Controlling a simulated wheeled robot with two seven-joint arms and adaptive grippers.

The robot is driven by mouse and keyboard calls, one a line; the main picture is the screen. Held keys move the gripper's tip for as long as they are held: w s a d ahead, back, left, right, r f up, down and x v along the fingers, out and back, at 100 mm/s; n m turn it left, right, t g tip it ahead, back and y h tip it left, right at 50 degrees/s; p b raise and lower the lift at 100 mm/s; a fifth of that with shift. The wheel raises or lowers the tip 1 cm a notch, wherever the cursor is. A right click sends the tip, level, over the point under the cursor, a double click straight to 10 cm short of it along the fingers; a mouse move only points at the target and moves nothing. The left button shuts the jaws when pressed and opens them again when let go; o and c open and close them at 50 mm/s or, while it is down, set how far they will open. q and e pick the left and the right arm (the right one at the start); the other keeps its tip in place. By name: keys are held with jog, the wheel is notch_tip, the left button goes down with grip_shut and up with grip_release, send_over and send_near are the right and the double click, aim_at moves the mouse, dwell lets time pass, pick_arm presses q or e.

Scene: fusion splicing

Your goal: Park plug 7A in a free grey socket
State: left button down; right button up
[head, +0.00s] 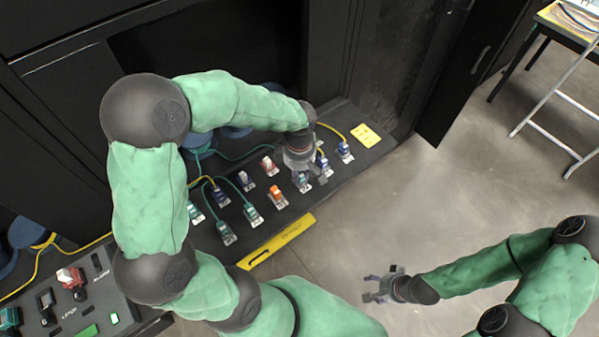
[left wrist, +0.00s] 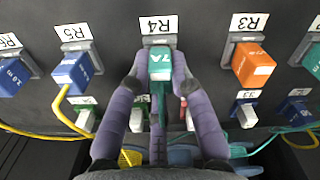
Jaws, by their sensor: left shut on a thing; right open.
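Plug 7A (left wrist: 160,66) is teal with a white end and a "7A" mark. My left gripper (left wrist: 158,84) is shut on it, with a purple finger on each side. The plug is lined up with the grey socket R4 (left wrist: 159,41) and meets its front; how deep it sits I cannot tell. In the head view my left gripper (head: 302,170) is over the right part of the panel, partly covering the plug. My right gripper (head: 383,287) is open and empty, above the floor away from the panel.
Socket R3 beside it holds an orange plug (left wrist: 252,65); R5 holds a blue plug (left wrist: 73,72) with a yellow cable. A second row of plugs and loose cables lies close by. A yellow bar (head: 283,240) runs along the panel's front edge.

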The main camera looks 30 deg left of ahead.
pick_arm(q)
jog(key=c, duration=1)
grip_release()
jog(key=shift+c, duration=0.2)
notch_tip(320, 180, up, 12)
